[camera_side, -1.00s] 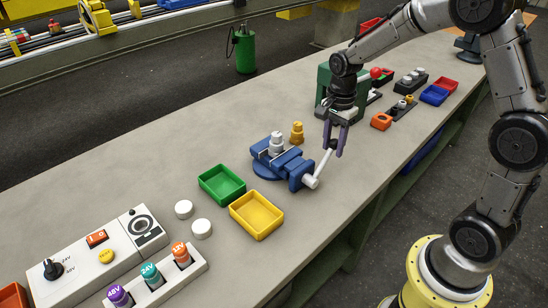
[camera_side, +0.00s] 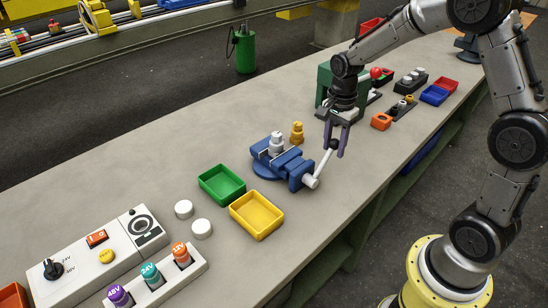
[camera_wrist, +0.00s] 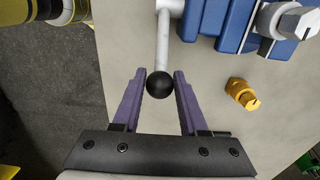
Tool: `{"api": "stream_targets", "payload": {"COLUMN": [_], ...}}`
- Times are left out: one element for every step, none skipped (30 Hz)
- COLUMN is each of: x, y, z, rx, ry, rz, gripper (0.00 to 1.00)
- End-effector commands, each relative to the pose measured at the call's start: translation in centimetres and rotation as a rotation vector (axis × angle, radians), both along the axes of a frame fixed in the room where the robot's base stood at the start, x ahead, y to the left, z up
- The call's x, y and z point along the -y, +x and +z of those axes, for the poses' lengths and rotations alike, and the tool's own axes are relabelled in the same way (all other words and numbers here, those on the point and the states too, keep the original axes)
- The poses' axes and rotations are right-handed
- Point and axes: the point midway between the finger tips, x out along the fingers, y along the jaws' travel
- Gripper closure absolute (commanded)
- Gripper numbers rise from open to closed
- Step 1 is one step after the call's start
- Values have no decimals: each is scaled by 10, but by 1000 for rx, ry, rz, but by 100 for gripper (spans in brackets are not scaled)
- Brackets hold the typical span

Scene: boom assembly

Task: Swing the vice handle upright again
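The blue vice (camera_side: 285,165) stands on the bench and holds a grey stepped part (camera_side: 277,146) in its jaws. Its light grey handle (camera_side: 324,164) slants up and to the right from the white screw end (camera_side: 310,181), ending in a black ball (camera_side: 333,144). My gripper (camera_side: 335,150) points down at the ball end. In the wrist view, the purple fingers of my gripper (camera_wrist: 160,75) stand on either side of the black ball (camera_wrist: 160,85), with narrow gaps visible. The handle (camera_wrist: 162,40) runs away from the ball towards the vice (camera_wrist: 222,22).
A brass stepped part (camera_side: 297,133) stands behind the vice. Green (camera_side: 222,184) and yellow (camera_side: 256,214) trays lie to its left. A dark green fixture (camera_side: 325,88) stands behind my gripper. Bench space in front of the vice is clear.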

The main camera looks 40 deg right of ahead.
Motion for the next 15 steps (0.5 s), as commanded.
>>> {"api": "stream_targets", "payload": {"x": [0, 0, 0, 0, 0, 0, 0, -1, -1, -2, -3, -5, -6, -7, -10], "y": [0, 0, 0, 0, 0, 0, 0, 0, 0, 0, 0, 0, 0, 1, 1], "z": [0, 0, 0, 0, 0, 0, 0, 1, 1, 2, 3, 4, 5, 6, 8], "rx": [0, 0, 0, 0, 0, 1, 1, 1, 1, 1, 2, 2, 2, 2, 2], "ry": [0, 0, 0, 0, 0, 0, 0, 0, 0, 0, 0, 0, 0, 0, 0], "rz": [0, 0, 0, 0, 0, 0, 0, 0, 1, 1, 1, 2, 2, 1, 1], "gripper": [68, 74, 81, 86, 89, 89, 89, 89, 89, 89, 89, 89, 89, 89, 89]}}
